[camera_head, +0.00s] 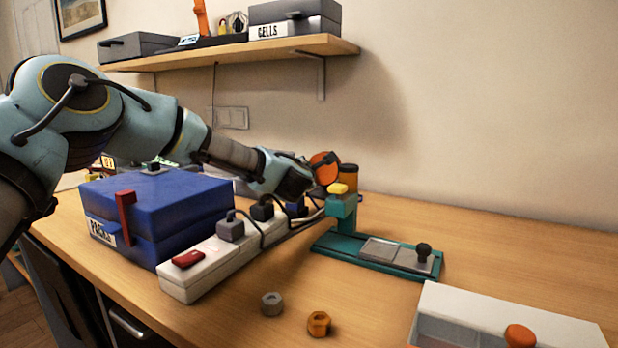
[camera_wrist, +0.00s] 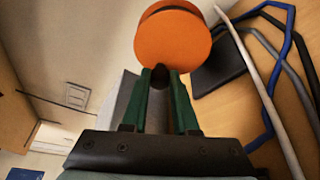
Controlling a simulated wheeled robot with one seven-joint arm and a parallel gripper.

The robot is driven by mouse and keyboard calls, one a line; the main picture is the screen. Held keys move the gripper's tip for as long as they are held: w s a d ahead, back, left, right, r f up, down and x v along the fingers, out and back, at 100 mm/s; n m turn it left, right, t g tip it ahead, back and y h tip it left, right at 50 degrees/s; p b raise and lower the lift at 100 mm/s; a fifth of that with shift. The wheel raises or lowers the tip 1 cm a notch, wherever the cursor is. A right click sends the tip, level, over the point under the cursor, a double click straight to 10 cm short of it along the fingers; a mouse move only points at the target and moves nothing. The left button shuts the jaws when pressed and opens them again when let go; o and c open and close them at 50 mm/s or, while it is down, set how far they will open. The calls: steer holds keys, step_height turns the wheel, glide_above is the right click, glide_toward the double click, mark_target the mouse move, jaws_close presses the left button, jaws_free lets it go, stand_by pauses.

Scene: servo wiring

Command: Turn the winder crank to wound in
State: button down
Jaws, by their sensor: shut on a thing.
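The winder shows as an orange round drum (camera_wrist: 172,40) at the top middle of the wrist view. In the head view the orange drum (camera_head: 325,167) stands toward the back of the bench, partly behind my arm's end. A small dark crank knob (camera_wrist: 160,74) sits at the near edge of the drum. My gripper (camera_wrist: 161,80) has its two green fingers closed around this knob. In the head view the fingers are hard to make out beside the drum. The rest of the crank and the winder's base are mostly hidden.
A blue box (camera_head: 170,222) and a white power strip (camera_head: 215,258) with plugs and cables stand left of the winder. A teal fixture (camera_head: 345,243) stands close in front. Two nuts and a white tray (camera_head: 450,300) lie nearer. A shelf (camera_head: 230,52) hangs above.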

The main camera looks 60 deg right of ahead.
stand_by(0.4)
steer(key=c, duration=0.7)
jaws_free()
steer(key=b+v, duration=0.2)
steer(key=v, duration=0.8)
steer(key=shift+s+a, duration=0.2)
steer(key=shift+a, duration=0.15)
steer(key=shift+r, duration=0.1)
